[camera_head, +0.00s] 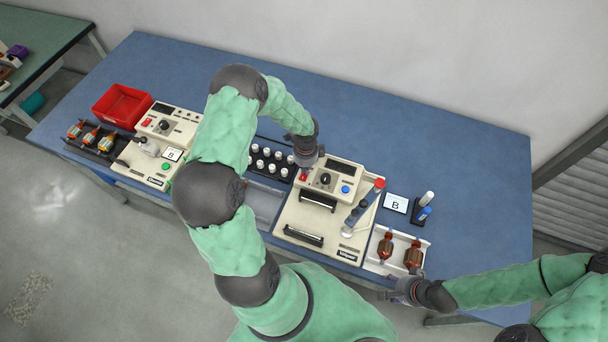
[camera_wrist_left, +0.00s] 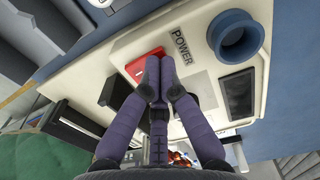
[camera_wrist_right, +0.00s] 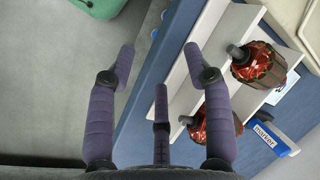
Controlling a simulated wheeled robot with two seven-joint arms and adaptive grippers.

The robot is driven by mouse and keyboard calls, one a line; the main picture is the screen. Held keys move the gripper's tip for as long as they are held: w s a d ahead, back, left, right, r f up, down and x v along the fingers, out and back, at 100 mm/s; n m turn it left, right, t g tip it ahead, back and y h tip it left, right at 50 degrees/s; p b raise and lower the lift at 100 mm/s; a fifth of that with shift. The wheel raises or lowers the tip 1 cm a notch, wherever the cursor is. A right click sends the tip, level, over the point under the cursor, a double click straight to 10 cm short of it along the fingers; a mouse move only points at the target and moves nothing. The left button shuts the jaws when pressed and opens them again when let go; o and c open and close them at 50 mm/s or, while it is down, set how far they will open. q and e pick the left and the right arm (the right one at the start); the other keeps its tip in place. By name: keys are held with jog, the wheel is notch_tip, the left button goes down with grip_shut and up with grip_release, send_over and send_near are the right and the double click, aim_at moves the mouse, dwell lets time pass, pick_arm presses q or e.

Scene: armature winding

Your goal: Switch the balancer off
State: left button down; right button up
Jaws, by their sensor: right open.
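The balancer, a cream machine (camera_head: 290,213) with a knob, a blue button and a red-topped lever, stands right of the middle of the blue table. Its red power switch (camera_wrist_left: 143,62) shows beside the word POWER in the left wrist view and is partly covered by my fingers. My left gripper (camera_head: 305,172) is over the top left of the machine. In the left wrist view its fingertips (camera_wrist_left: 159,68) are together at the switch, with nothing held; contact is unclear. My right gripper (camera_head: 398,288) is open and empty at the table's front edge, beside the armature tray.
A white tray (camera_wrist_right: 208,62) holds two copper armatures (camera_head: 385,246). A second cream machine (camera_head: 148,172), a red bin (camera_head: 122,105) and a rack of white-topped pieces stand left. The table's back right is clear.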

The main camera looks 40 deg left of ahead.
pick_arm(q)
jog(key=shift+r, duration=0.1)
jog(key=shift+r+p, duration=2.55)
jog(key=shift+r, duration=0.9)
jog(key=shift+f, duration=0.1)
